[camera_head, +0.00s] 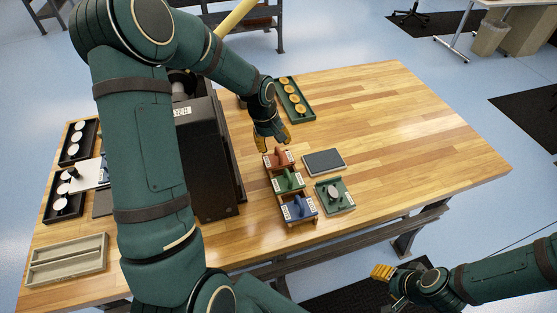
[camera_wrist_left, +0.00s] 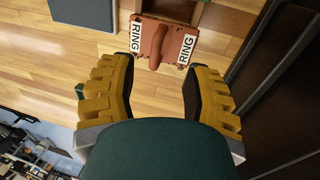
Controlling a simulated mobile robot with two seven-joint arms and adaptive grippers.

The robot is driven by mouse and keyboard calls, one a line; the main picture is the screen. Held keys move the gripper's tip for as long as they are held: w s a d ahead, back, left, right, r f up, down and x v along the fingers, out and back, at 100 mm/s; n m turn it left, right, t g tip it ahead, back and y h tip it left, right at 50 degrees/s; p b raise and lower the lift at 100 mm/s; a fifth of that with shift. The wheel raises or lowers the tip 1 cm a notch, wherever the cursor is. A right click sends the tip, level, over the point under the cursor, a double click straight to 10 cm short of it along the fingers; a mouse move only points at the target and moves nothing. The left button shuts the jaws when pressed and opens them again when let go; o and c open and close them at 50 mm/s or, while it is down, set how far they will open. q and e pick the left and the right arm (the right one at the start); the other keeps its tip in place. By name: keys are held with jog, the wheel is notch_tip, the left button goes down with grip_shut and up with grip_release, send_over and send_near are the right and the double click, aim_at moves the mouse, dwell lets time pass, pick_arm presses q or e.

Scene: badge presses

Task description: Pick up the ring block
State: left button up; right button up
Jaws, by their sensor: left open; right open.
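The ring block (camera_head: 278,157) is terracotta red with a raised handle and sits at the far end of a wooden rack. In the left wrist view the ring block (camera_wrist_left: 165,41) shows white labels reading RING on both sides of its handle. My left gripper (camera_head: 272,144) is open just above and behind the block. In its wrist view the open fingers (camera_wrist_left: 162,72) point toward the block, with the handle between their lines and no visible grip. My right gripper (camera_head: 383,271) is off the table's front edge, empty.
A green block (camera_head: 288,179) and a blue block (camera_head: 299,207) share the rack. A grey pad (camera_head: 324,161) and a green tray (camera_head: 347,205) lie to the right. A tall black machine (camera_head: 212,165) stands close left. The table's right side is clear.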

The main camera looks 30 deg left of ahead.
aim_at(278, 151)
pick_arm(q)
jog(key=shift+w+d+f, duration=0.15)
jog(key=shift+w+f, duration=0.05)
jog(key=shift+f, duration=0.65)
jog(key=shift+w+d+f, duration=0.1)
jog(key=shift+w+f, duration=0.15)
jog(key=shift+f, duration=0.65)
jog(key=shift+w+d+f, duration=0.15)
jog(key=shift+w+f, duration=0.05)
jog(key=shift+f, duration=0.65)
grip_shut()
